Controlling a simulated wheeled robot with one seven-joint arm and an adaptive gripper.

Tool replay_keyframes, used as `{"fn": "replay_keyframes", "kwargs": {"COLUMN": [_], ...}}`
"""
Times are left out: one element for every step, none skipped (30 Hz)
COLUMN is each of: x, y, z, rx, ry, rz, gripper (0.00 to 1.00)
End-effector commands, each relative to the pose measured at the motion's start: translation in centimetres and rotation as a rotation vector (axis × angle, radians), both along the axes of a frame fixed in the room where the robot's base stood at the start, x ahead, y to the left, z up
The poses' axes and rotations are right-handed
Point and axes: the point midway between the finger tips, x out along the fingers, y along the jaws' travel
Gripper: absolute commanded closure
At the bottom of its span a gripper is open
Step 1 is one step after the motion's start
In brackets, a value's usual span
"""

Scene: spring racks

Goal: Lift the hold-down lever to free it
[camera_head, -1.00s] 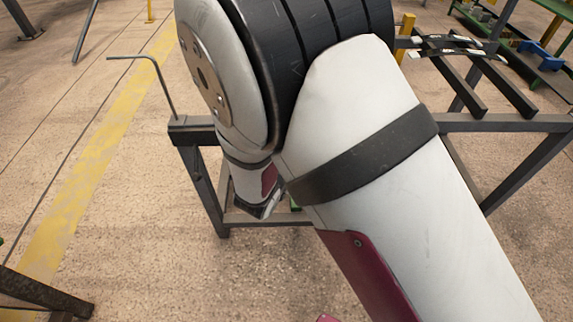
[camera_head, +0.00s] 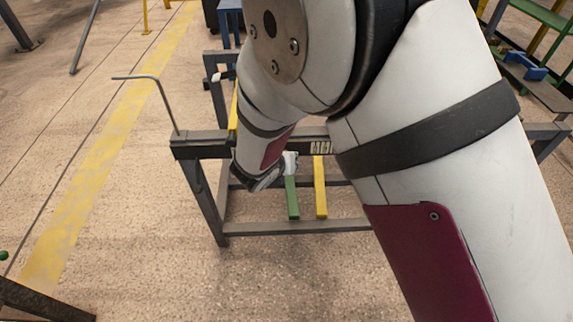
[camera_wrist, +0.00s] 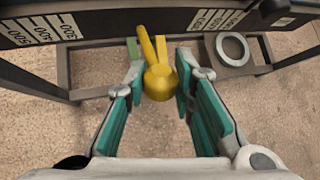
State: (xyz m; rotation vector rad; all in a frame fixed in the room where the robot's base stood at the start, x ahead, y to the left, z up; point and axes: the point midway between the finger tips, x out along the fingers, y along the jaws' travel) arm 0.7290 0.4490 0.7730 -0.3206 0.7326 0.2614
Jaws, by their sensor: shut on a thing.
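The lever is a yellow bar (camera_wrist: 146,45) ending in a round yellow knob (camera_wrist: 160,83), in the middle of the wrist view. My gripper (camera_wrist: 160,76) has its two teal-padded fingers on either side of the knob and is shut on it. The bar runs from the knob up the picture, across the dark scaled beam (camera_wrist: 120,22). In the head view my arm hides the fingers and the knob.
The dark steel rack (camera_head: 205,145) stands on the floor, with a bent grey rod (camera_head: 160,95) at its left end. A green bar (camera_head: 292,198) and a yellow bar (camera_head: 320,190) show below its beam. A grey ring (camera_wrist: 233,48) lies right of the lever.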

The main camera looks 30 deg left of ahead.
Motion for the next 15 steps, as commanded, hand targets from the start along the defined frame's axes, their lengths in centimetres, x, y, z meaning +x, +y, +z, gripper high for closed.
{"fn": "replay_keyframes", "kwargs": {"x": [0.48,0.5,0.51,0.52,0.53,0.53,0.54,0.54,0.54,0.54,0.54,0.56,0.55,0.55,0.56], "y": [0.21,0.21,0.22,0.22,0.23,0.22,0.22,0.21,0.21,0.21,0.21,0.2,0.2,0.2,0.2], "z": [0.51,0.54,0.55,0.55,0.56,0.56,0.56,0.56,0.55,0.54,0.54,0.54,0.53,0.53,0.52], "rx": [0.006,0.006,0.005,0.005,0.005,0.005,0.005,0.005,0.005,0.005,0.005,0.005,0.005,0.005,0.006], "ry": [-0.011,-0.011,-0.011,-0.011,-0.011,-0.011,-0.011,-0.011,-0.011,-0.011,-0.011,-0.011,-0.011,-0.011,-0.011], "rz": [-0.001,-0.002,-0.001,-0.001,-0.001,-0.001,-0.001,-0.001,-0.001,-0.001,-0.001,-0.001,-0.001,-0.001,-0.002], "gripper": [1.0,1.0,1.0,1.0,1.0,1.0,1.0,1.0,1.0,1.0,1.0,1.0,1.0,1.0,0.7]}}
